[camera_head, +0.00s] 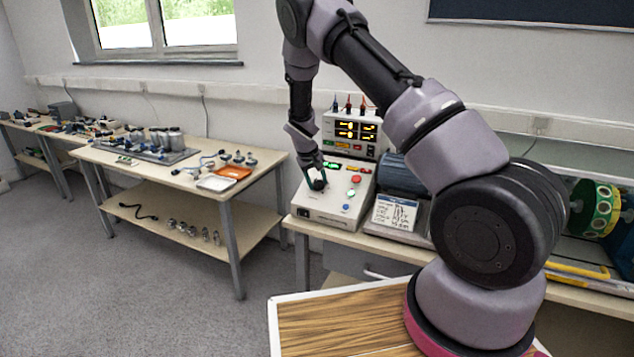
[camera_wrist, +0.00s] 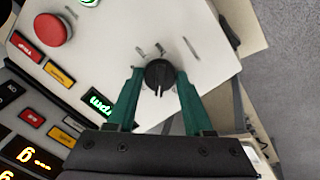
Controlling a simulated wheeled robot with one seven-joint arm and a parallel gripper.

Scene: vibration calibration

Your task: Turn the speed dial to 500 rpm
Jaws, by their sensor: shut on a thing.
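The speed dial (camera_wrist: 159,76) is a round black knob with a pointer ridge, on the sloped white face of a control box (camera_head: 335,208). In the wrist view my gripper (camera_wrist: 160,80) has its two green fingers on either side of the dial, shut on it. In the head view the dial (camera_head: 319,185) shows small and dark under my gripper (camera_head: 317,180). A green lit display marked "rpm" (camera_wrist: 99,102) is beside the dial; its number is hidden or too small to read.
A red button (camera_wrist: 52,29) is on the same panel. Behind the box stands a unit with lit yellow displays (camera_head: 350,128).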

